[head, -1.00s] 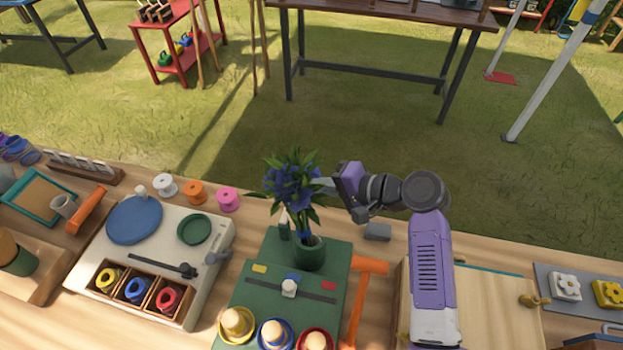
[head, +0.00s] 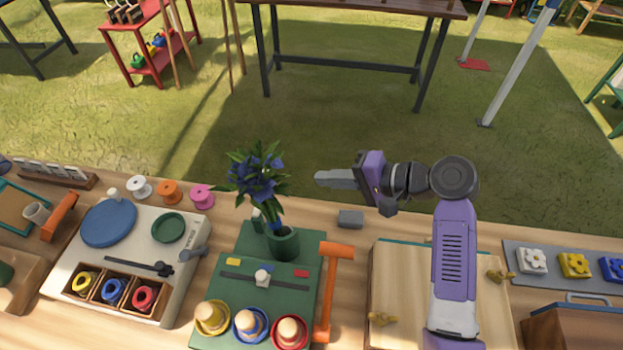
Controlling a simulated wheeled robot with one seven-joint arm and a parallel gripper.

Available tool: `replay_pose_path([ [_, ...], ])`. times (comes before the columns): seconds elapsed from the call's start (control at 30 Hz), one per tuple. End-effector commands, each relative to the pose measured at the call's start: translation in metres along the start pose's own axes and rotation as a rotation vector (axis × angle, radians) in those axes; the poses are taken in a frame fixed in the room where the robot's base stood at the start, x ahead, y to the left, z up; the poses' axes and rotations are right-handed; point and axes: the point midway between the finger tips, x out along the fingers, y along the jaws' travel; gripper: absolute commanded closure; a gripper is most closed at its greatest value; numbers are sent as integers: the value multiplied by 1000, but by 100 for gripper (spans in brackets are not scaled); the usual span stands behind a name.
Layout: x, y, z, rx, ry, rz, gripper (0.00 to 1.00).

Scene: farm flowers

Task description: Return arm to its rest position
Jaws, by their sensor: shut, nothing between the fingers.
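My gripper (head: 335,179) is at the end of my purple and grey arm, in the middle of the head view. It points left and its fingers are together with nothing held. It hangs above the back edge of the workbench, to the right of a bunch of blue flowers (head: 257,178) with green leaves, with a gap between them. The flowers stand in a dark green pot (head: 283,243) on a green board (head: 222,291). My arm hides part of the bench behind it.
An orange mallet (head: 329,290) lies right of the green board. A wooden board (head: 395,285) is under my arm. A pale tray (head: 183,262) with coloured spools is at left, flower tiles (head: 575,265) at right. Open grass lies behind the bench.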

Motion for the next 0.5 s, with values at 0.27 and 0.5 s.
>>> replay_pose_path([
  [0.27, -29, 0, -3, 0, 1, 1, 100],
  [0.5, -31, 0, -3, -3, 0, 1, 100],
])
